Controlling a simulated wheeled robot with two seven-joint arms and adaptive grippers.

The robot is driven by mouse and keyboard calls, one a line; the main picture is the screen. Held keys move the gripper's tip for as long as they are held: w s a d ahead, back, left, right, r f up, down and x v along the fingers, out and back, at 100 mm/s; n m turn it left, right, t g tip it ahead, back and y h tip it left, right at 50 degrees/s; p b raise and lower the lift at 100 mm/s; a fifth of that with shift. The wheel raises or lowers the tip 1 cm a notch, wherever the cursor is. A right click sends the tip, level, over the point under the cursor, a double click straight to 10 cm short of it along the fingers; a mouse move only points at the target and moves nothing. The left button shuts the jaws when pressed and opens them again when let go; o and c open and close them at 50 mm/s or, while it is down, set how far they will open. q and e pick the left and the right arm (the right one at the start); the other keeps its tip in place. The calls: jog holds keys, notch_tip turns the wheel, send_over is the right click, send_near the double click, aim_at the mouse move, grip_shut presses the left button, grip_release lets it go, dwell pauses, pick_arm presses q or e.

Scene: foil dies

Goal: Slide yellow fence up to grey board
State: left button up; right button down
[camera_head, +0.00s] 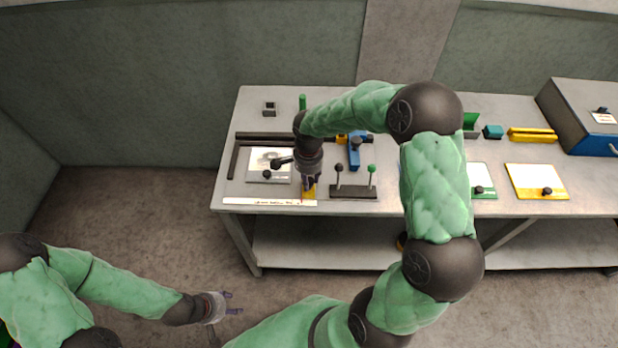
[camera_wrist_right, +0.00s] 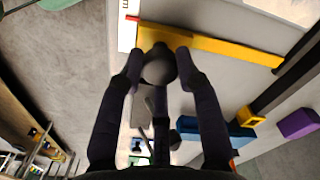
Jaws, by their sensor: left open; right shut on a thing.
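The yellow fence (camera_wrist_right: 225,47) is a long yellow bar with a red tip, seen in the right wrist view. In the head view only its near end (camera_head: 309,194) shows below my right gripper. My right gripper (camera_head: 308,184) is shut on the fence's round dark knob (camera_wrist_right: 158,70). The grey board (camera_head: 256,164), with a picture and a black knob, lies flat on the table to the left of the fence. Bare table shows between them. My left gripper (camera_head: 232,303) is open and empty over the floor, away from the table.
A white scale strip (camera_head: 262,202) runs along the table's front edge. Dark rails stand behind and left of the board. Right of my right gripper are a blue piece (camera_head: 354,155) and a dark lever stand (camera_head: 353,192). Green-edged and yellow-edged boards (camera_head: 525,182) lie farther right.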

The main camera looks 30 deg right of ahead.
jog(key=w+a, duration=0.1)
jog(key=a, duration=0.1)
jog(key=w+a+b, duration=0.1)
jog(key=a, duration=0.1)
jog(key=w+a, duration=0.2)
jog(key=a, duration=0.1)
jog(key=shift+w, duration=0.1)
jog(key=shift+d, duration=0.1)
jog(key=c, duration=0.9)
grip_release()
jog(key=shift+o, duration=0.2)
notch_tip(320, 180, up, 12)
